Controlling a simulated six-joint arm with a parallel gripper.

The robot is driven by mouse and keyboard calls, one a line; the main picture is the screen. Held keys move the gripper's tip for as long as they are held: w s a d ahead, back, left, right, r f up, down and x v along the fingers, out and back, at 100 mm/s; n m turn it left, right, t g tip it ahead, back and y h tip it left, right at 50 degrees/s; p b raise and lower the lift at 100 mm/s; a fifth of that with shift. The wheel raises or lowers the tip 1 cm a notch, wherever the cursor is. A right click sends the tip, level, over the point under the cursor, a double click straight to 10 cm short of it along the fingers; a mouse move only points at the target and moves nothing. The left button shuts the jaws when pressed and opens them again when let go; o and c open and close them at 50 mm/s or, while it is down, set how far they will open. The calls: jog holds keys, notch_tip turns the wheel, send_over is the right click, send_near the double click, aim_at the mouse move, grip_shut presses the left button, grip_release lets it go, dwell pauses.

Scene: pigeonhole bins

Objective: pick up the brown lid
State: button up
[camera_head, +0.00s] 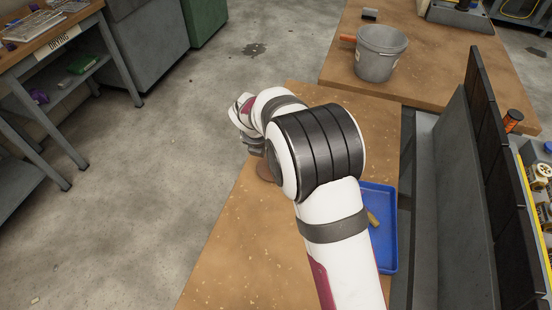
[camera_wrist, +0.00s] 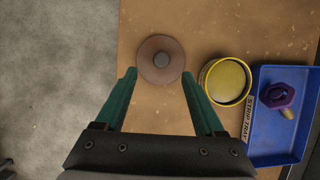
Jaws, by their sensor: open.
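The brown lid (camera_wrist: 149,67) is a round disc with a grey knob in its middle. It lies flat on the wooden bench top (camera_wrist: 190,25) near the bench's left edge. In the head view a small part of the brown lid (camera_head: 265,171) shows beside my arm, which hides the rest. My gripper (camera_wrist: 158,78) is open, with its two green fingers apart and nothing between them but the view of the lid. In the wrist view the lid appears between and slightly beyond the fingertips. I cannot tell the height of the fingers above it.
A yellow round container (camera_wrist: 227,80) stands just right of the lid, close to the right finger. Beyond it is a blue tray (camera_wrist: 262,148) labelled "STRIP TRAY" holding a purple knob-like part (camera_wrist: 277,95). A grey bucket (camera_head: 376,66) stands on the farther bench.

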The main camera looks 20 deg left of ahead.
jog(key=x, duration=0.7)
jog(key=shift+d+f, duration=0.2)
jog(key=shift+f, duration=0.15)
grip_shut()
